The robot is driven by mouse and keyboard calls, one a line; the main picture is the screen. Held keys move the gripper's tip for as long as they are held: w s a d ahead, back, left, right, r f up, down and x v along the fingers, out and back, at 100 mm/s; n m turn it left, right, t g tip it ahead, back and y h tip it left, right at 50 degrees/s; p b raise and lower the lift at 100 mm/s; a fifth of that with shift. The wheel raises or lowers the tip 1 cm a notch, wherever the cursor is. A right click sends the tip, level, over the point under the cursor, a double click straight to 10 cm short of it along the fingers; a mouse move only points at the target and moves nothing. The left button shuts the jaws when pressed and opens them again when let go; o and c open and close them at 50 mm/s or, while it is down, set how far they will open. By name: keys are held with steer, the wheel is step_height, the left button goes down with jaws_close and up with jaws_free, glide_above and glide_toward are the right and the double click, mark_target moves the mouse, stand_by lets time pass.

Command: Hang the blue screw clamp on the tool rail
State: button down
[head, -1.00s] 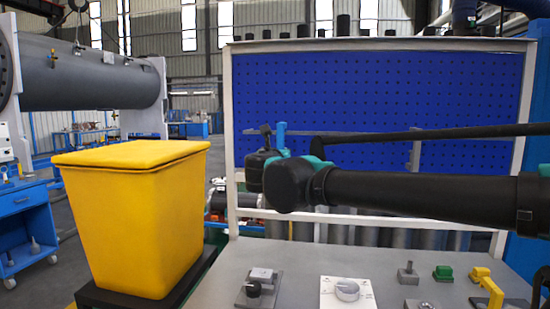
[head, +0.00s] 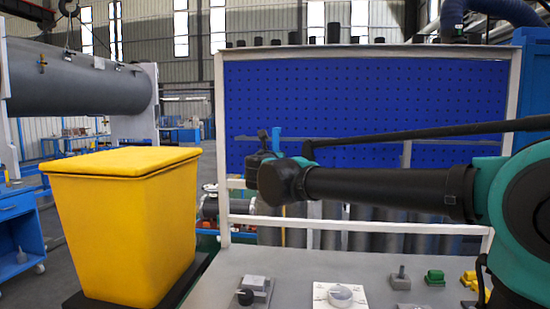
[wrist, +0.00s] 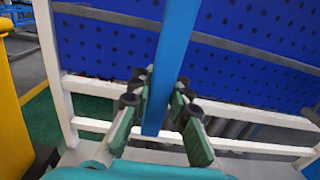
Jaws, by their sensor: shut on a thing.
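The blue screw clamp (head: 276,140) stands upright in my gripper in the head view, in front of the blue pegboard. In the wrist view its long blue bar (wrist: 170,50) runs up between the fingers of my gripper (wrist: 160,97), which is shut on it. The grey tool rail (head: 350,140) crosses the pegboard behind the clamp. It shows in the wrist view (wrist: 255,55) on both sides of the bar, which crosses in front of it. The clamp's far end is out of the wrist view, and I cannot tell whether it touches the rail.
A yellow bin (head: 120,225) stands at the left. A grey bench top (head: 225,285) below my arm carries a white dial panel (head: 340,296) and several small fixtures. The pegboard's white frame (head: 219,130) stands behind. The rail looks bare to the right of the clamp.

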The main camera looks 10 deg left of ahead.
steer(key=w+f, duration=0.1)
steer(key=w, duration=0.8)
steer(key=shift+f, duration=0.15)
stand_by(0.6)
steer(key=shift+d, duration=0.1)
steer(key=c, duration=1.4)
jaws_free()
steer(key=shift+o, duration=0.2)
